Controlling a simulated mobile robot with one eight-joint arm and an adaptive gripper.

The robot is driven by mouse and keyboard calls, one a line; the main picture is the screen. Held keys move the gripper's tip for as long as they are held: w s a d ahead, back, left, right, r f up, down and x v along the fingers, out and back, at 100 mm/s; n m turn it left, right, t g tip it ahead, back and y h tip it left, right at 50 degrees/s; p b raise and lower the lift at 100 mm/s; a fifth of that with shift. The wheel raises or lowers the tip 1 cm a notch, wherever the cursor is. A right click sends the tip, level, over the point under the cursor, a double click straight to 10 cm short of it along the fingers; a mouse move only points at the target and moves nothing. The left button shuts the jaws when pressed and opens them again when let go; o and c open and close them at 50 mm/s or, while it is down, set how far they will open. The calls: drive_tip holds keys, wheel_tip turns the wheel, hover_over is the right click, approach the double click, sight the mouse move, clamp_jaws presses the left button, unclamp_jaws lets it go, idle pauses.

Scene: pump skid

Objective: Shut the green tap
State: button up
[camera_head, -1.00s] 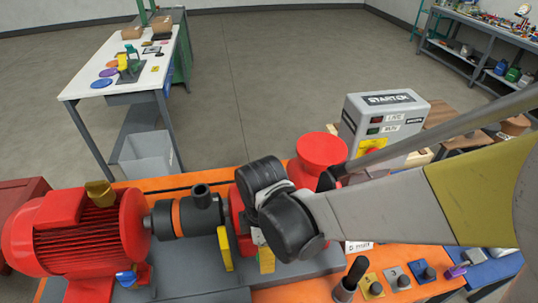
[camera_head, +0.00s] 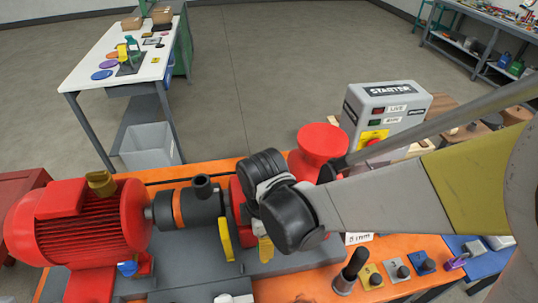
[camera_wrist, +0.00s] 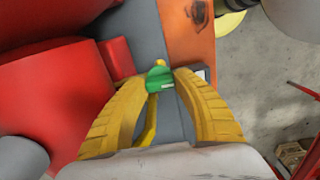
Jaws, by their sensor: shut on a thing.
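The green tap (camera_wrist: 159,78) shows in the wrist view between the tips of my yellow ridged fingers, beside the red pump body (camera_wrist: 55,90). My gripper (camera_wrist: 163,80) is shut on the tap, with one finger at each side of it. In the head view my wrist hides the tap, and only a bit of yellow finger (camera_head: 265,250) shows below it. How far the tap is turned cannot be told.
A red motor (camera_head: 78,225) and a dark coupling (camera_head: 190,212) stand left of my wrist. A red flanged pipe (camera_head: 318,150) and a grey starter box (camera_head: 385,112) stand behind it. Small coloured blocks with knobs (camera_head: 403,270) lie at front right.

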drive_tip(key=m+b, duration=0.1)
drive_tip(key=m, duration=0.3)
drive_tip(key=shift+f+m, duration=0.1)
drive_tip(key=shift+m, duration=0.2)
drive_tip(key=m, duration=0.4)
drive_tip(key=m+b, duration=0.1)
drive_tip(key=m, duration=0.3)
drive_tip(key=shift+m, duration=2.4)
drive_tip(key=o, duration=1.2)
drive_tip(key=shift+c, duration=0.2)
